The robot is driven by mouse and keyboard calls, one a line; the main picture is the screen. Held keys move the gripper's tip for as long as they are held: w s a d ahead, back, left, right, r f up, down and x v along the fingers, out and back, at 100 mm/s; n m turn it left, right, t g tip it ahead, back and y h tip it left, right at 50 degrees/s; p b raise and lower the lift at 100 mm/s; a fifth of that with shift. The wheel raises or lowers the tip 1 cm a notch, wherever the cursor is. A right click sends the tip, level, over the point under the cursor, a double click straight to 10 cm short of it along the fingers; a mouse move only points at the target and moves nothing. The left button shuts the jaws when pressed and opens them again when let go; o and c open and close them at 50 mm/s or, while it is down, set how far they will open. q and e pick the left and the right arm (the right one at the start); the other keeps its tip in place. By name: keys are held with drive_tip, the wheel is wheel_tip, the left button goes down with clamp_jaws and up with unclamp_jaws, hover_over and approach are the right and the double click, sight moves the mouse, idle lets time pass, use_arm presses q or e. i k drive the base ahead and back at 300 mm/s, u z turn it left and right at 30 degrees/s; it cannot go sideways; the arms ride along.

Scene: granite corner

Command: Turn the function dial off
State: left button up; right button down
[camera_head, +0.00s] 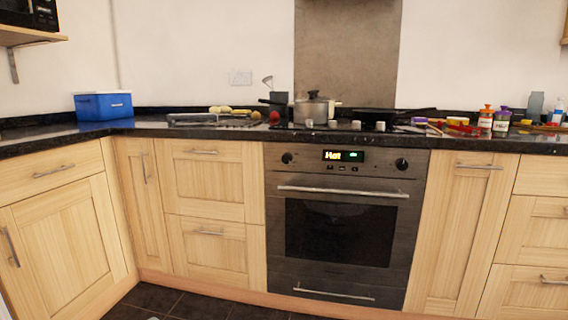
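The built-in oven (342,220) stands in the middle of the cabinet run, with its door shut. Its control panel has a round dark dial (287,158) at the left and another round dark dial (401,164) at the right. I cannot tell from their markings which one is the function dial or where either points. Neither of my grippers is in view.
Wooden cabinets flank the oven. The dark worktop (150,126) above holds a blue box (103,105), a steel pot (311,108), a dark pan (375,116) and several bottles at the right. The tiled floor in front looks clear.

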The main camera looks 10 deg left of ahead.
sight(286, 158)
drive_tip(key=k, duration=0.45)
drive_tip(key=z, duration=0.9)
drive_tip(key=i, duration=1.65)
drive_tip(key=u, duration=0.55)
drive_tip(key=i, duration=0.3)
drive_tip(key=u, duration=0.3)
